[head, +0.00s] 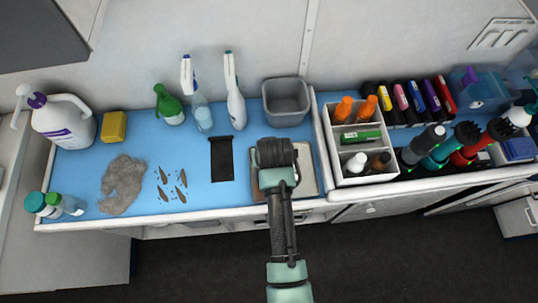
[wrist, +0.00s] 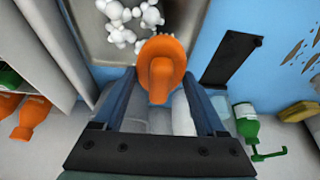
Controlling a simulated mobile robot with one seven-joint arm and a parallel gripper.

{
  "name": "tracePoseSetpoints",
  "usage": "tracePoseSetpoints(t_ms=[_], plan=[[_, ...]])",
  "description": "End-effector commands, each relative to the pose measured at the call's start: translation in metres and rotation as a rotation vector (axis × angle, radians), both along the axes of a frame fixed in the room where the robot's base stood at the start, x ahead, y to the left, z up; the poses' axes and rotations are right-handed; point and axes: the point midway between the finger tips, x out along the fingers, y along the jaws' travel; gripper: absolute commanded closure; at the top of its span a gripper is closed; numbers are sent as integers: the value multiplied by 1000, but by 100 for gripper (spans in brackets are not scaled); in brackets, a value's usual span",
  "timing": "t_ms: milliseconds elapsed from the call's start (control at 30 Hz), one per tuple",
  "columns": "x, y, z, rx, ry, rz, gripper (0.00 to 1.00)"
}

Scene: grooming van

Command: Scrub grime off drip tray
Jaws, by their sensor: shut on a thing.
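The drip tray (head: 309,172) is a shallow metal tray on the blue counter mat, partly hidden by my arm in the head view. In the wrist view its grey surface (wrist: 105,45) carries a patch of white foam blobs (wrist: 128,20). My gripper (wrist: 162,85) is shut on an orange round scrubber (wrist: 162,55) by its knob-like handle. The scrubber is over the tray, beside the foam; I cannot tell whether it touches the surface. Its underside is hidden. In the head view my gripper (head: 277,155) hides the scrubber. Grime under the foam cannot be made out.
A black flat tool (head: 222,160) lies left of the tray. A grey bin (head: 286,100) stands behind, and a white caddy (head: 338,172) with bottles stands close on the right. Spray bottles (head: 234,95), brown smudges (head: 172,184) and a grey fur clump (head: 122,185) are further left.

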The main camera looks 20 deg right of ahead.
Motion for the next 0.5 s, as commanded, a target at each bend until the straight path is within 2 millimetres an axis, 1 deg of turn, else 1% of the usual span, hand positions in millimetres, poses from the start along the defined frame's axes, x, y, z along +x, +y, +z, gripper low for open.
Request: tracePoseSetpoints(t_ms=[33, 200, 300, 500], plan=[[1, 0, 10, 0, -1, 0, 71], [4, 0, 23, -1, -1, 1, 71], [5, 0, 27, 0, 0, 1, 71], [6, 0, 26, 0, 0, 0, 71]])
